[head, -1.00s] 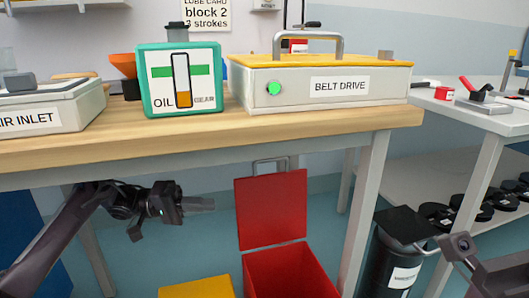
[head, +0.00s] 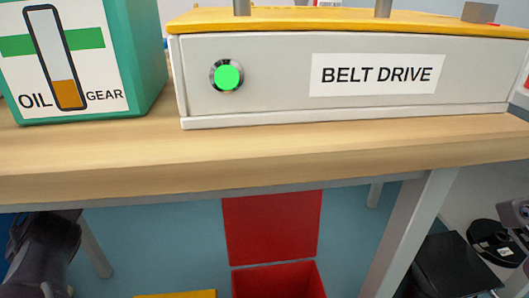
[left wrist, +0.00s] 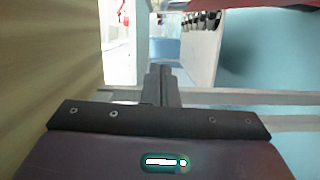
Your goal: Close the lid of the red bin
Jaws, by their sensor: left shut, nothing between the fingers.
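The red bin (head: 280,281) stands on the floor under the bench, cut off by the bottom edge of the head view. Its red lid (head: 272,228) stands upright at the back of the bin, open, and its top is hidden behind the bench edge. My left arm shows at the lower left of the head view, left of the bin, with its fingers out of that picture. In the left wrist view my left gripper (left wrist: 161,84) is shut and empty. The bin is not clearly seen there. Only a part of my right arm shows at the right edge.
The wooden bench (head: 250,163) spans the view above the bin, with a leg (head: 408,235) to the bin's right. The belt drive box (head: 270,90) and green oil gauge (head: 140,60) stand on it. A yellow edge (head: 178,294) is left of the bin, a black bin (head: 455,265) right.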

